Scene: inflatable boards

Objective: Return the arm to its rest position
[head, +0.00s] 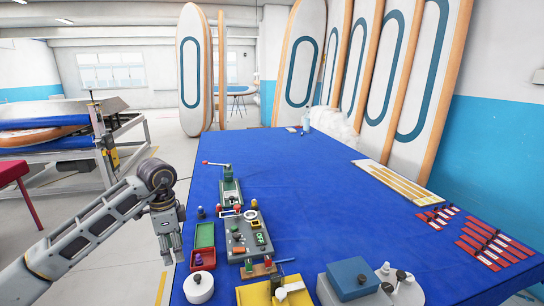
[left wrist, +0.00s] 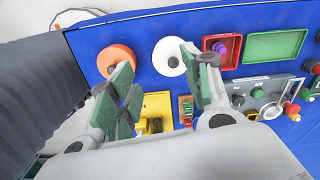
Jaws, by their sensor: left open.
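My left arm comes in from the left in the head view. Its gripper (head: 171,248) hangs pointing down beside the left edge of the blue table (head: 290,180). In the left wrist view the green-padded fingers of the left gripper (left wrist: 160,90) are spread apart, with nothing held between them. The table and its objects show beyond the fingers. My right gripper is in neither view.
Near the gripper are a white round piece (head: 199,288), a red tray (head: 203,260), a green tray (head: 205,235) and a grey control panel (head: 248,238). A yellow fixture (head: 255,295) stands at the front. The table's middle is clear. Boards (head: 430,70) lean behind.

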